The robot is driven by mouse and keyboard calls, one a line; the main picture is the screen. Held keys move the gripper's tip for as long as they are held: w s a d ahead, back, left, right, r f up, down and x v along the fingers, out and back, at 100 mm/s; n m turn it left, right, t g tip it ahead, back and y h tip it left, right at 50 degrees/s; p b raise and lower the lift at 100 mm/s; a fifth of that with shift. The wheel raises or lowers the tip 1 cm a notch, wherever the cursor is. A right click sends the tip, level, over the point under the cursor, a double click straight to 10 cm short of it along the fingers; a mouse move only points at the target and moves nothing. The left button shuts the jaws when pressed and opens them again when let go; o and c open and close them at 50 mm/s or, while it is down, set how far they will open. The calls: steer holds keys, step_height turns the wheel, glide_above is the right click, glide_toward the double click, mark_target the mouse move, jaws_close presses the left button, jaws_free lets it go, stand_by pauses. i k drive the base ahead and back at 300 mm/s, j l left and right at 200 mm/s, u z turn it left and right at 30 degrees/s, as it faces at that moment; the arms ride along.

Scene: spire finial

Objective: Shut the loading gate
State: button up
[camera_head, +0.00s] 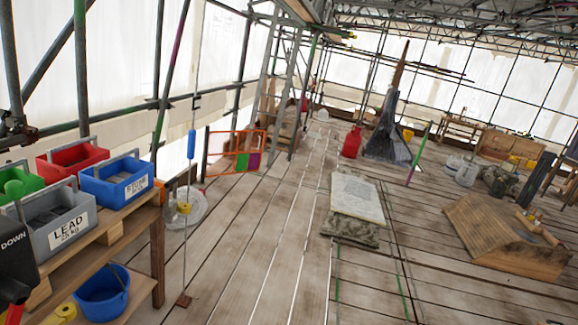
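An orange-framed gate (232,153) stands at the left edge of the deck, in the middle distance, near the scaffold poles. A green and a purple patch show on its lower right part. A dark upright post (205,154) stands at its left end. At this distance I cannot tell whether the gate is latched or how far it stands open. My gripper is not in view.
A wooden bench (130,221) with red, blue, green and grey bins stands close on the left; a blue bucket (102,294) sits below. A thin upright rod stands beside it. A pale slab (357,197) and a sloped timber piece (505,232) lie right. Planks between are clear.

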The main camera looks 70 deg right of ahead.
mark_target(255, 159)
steer(key=z, duration=1.75)
steer(key=i, duration=3.8)
steer(key=i+j, duration=0.1)
steer(key=i, duration=1.15)
steer(key=i+z, duration=0.1)
steer(key=i, duration=1.15)
steer(key=i+j, duration=0.1)
steer(key=i, duration=1.2)
steer(key=i+j, duration=0.15)
steer(key=i, duration=1.1)
steer(key=i+j, duration=0.1)
steer(key=i, duration=1.15)
